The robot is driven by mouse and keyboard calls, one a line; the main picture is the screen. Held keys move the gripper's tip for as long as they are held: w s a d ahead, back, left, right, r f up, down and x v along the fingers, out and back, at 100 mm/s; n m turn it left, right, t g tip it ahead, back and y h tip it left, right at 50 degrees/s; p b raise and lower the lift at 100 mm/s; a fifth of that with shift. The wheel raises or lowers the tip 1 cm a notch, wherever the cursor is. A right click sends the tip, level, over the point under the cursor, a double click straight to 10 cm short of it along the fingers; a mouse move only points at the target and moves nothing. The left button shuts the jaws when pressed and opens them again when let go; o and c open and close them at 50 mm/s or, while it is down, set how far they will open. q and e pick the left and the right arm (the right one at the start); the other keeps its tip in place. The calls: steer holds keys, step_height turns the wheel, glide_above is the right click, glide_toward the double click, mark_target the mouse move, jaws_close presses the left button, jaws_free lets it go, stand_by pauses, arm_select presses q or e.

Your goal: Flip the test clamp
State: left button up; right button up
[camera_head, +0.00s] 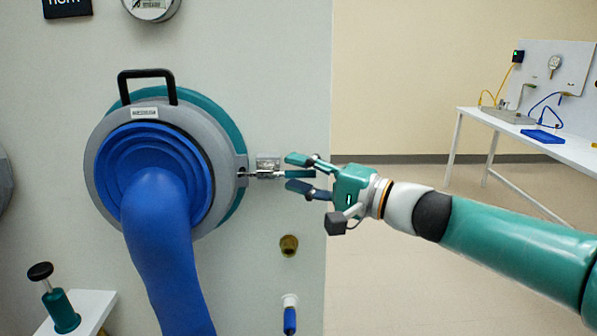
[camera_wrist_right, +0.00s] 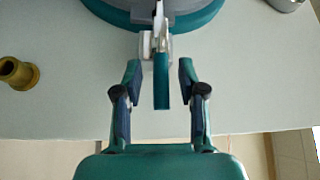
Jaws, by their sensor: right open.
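The test clamp (camera_head: 267,167) is a small metal toggle clamp at the right edge of the round glove port's grey ring. Its teal handle (camera_wrist_right: 161,82) points away from the port, toward my right gripper. My right gripper (camera_head: 291,172) is open, with one finger on each side of the handle. In the right wrist view, the handle lies between the two fingers, with a visible gap on both sides, and its metal bracket (camera_wrist_right: 147,46) is just beyond the fingertips. My left gripper is not in view.
A blue glove sleeve (camera_head: 160,230) hangs from the port. A black handle (camera_head: 147,73) sits above it. A brass fitting (camera_head: 289,245) and a blue-tipped fitting (camera_head: 290,318) are below the clamp. A white bench (camera_head: 530,137) stands at the back right.

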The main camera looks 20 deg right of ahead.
jaws_close()
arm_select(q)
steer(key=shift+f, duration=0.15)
arm_select(e)
steer(key=shift+a+f, duration=0.15)
steer(key=shift+a, duration=0.05)
